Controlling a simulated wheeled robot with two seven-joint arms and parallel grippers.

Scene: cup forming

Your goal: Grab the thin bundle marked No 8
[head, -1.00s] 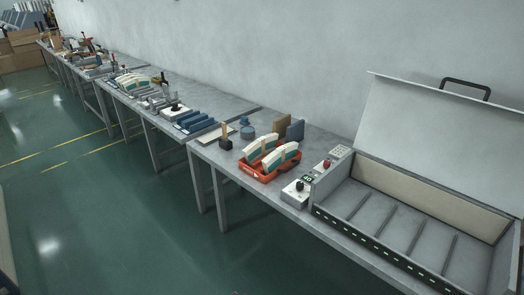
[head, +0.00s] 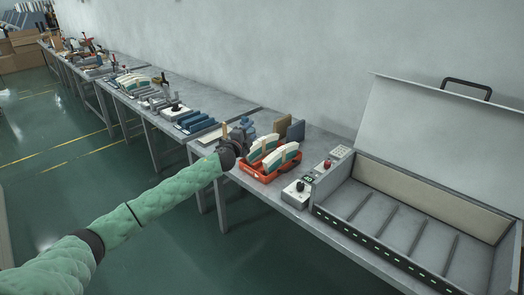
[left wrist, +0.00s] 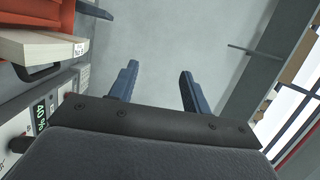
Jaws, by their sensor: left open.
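Pale bundles (head: 262,147) with green bands stand on edge in a red tray (head: 267,177) on the bench, in the head view. I cannot read their marks there. My left gripper (head: 246,130) is at the tray's back left side, beside the bundles. In the left wrist view my left gripper (left wrist: 158,80) is open, its two blue fingers apart with only plain grey surface between them. A pale bundle (left wrist: 40,46) lies at the upper left, outside the fingers. My right gripper is out of view.
A control box (head: 297,194) with a black knob stands right of the tray. An open heated case (head: 400,225) with a raised lid is beyond it. Brown and blue blocks (head: 294,131) stand behind the tray. The green floor in front is clear.

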